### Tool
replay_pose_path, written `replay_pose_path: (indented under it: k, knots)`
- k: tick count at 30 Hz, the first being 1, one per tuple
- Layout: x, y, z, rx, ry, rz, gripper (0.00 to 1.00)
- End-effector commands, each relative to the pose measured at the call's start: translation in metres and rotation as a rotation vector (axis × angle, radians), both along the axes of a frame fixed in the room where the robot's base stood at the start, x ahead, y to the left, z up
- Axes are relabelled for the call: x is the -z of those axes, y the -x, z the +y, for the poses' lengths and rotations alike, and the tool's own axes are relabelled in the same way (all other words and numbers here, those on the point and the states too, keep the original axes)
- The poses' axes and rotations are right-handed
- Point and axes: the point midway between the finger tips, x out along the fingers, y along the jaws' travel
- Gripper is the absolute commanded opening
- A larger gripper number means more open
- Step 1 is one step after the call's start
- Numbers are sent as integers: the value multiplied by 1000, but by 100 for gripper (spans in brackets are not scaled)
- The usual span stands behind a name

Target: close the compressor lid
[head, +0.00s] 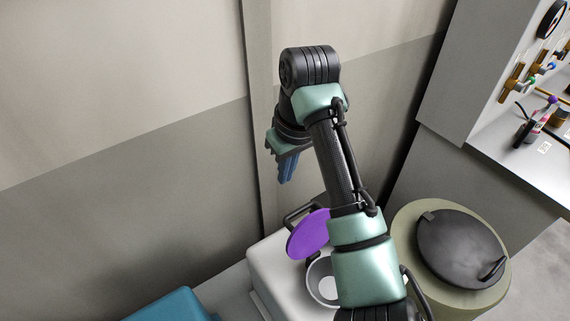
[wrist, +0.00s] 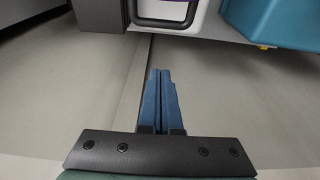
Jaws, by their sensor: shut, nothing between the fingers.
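The compressor looks to be the white box (head: 262,262) at lower middle in the head view. Its round purple lid (head: 309,236) stands open, tilted up behind a round white opening (head: 320,282). My arm hides the right part of the box and opening. My gripper (head: 285,181) is above and behind the lid, apart from it, with its blue fingers pointing down. In the wrist view the fingers (wrist: 161,72) are shut together and empty. A dark handle frame on the white box (wrist: 165,24) shows at the top there.
An olive drum (head: 405,222) with a dark lid stands right of the box. A teal object (head: 170,307) is at lower left and shows in the wrist view (wrist: 275,22). A wall (head: 140,190) rises behind my gripper. A counter (head: 500,140) with small items is at right.

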Motion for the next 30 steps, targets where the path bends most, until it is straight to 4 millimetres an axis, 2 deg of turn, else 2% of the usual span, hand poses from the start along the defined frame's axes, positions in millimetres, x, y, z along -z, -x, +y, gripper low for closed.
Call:
replay_pose_path:
  k: [9, 11, 18, 30]
  knots:
    - [67, -10, 8, 1, 1, 5, 0]
    - [61, -3, 0, 4, 0, -1, 0]
    - [59, 17, -13, 2, 0, 0, 0]
    - [60, 21, -16, 0, 1, 0, 0]
